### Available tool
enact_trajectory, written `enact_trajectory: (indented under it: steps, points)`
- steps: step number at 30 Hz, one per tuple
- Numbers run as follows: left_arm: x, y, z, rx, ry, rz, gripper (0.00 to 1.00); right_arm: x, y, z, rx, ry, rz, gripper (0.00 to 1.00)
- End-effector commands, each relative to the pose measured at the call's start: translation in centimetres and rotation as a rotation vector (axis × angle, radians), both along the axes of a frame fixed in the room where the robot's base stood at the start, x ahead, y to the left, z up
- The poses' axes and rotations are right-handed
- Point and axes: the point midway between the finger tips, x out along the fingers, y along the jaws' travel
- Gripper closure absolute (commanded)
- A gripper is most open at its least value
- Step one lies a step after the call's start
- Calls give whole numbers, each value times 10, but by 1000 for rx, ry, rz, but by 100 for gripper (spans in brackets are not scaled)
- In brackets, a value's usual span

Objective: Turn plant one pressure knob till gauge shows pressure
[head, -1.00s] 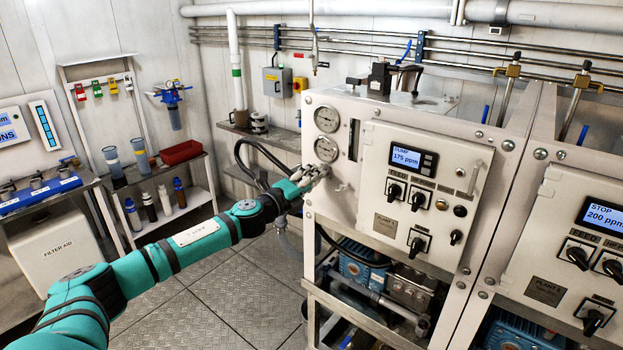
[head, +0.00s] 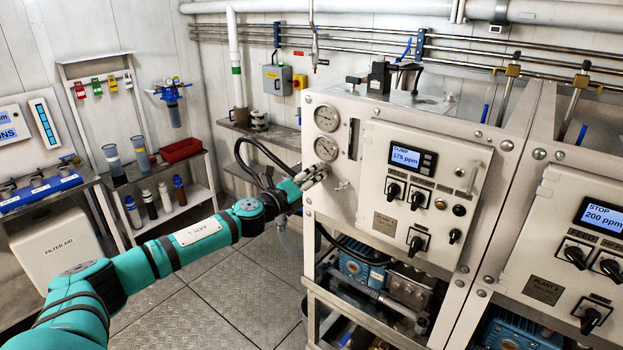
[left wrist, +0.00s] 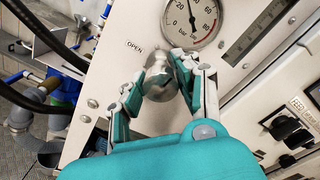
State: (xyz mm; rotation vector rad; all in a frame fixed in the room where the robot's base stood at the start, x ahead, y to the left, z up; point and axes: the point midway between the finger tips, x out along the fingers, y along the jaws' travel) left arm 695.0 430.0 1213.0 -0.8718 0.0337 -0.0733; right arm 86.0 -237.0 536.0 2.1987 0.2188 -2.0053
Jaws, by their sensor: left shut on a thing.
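The plant one panel (head: 392,222) stands at the middle of the head view. Its display (head: 406,160) reads 175 ppm. Two round gauges (head: 327,118) sit one above the other on its left side. My left gripper (head: 318,172) is at the panel just below the lower gauge (head: 326,148). In the left wrist view, the left gripper (left wrist: 158,85) is shut on a metal pressure knob (left wrist: 158,76), one finger on each side. An "OPEN" label is left of the knob. The gauge above it (left wrist: 194,17) is marked in bar, its needle pointing near straight up. My right gripper is not in view.
Plant two's panel (head: 577,235), its display reading STOP and 200 ppm, is at the right. Black hoses (head: 255,158) hang left of plant one. A shelf with bottles and a red bin (head: 181,150) stands at the back left. The floor between is clear.

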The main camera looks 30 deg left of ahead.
Motion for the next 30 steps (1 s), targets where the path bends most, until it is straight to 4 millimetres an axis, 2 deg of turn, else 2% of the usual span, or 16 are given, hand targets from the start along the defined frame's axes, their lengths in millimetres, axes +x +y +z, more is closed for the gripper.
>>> enact_trajectory:
  steps: [5,6,11,22,26,30]
  points:
    - [0,0,-1,-1,1,0,100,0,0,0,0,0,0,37]
    - [0,0,-1,-1,1,0,66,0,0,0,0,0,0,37]
    - [0,0,-1,-1,1,0,45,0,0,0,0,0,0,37]
    - [-4,1,-2,-2,3,0,44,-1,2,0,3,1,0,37]
    - [-19,2,-3,0,5,0,44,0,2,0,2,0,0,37]
    - [-41,4,-4,0,6,0,44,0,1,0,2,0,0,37]
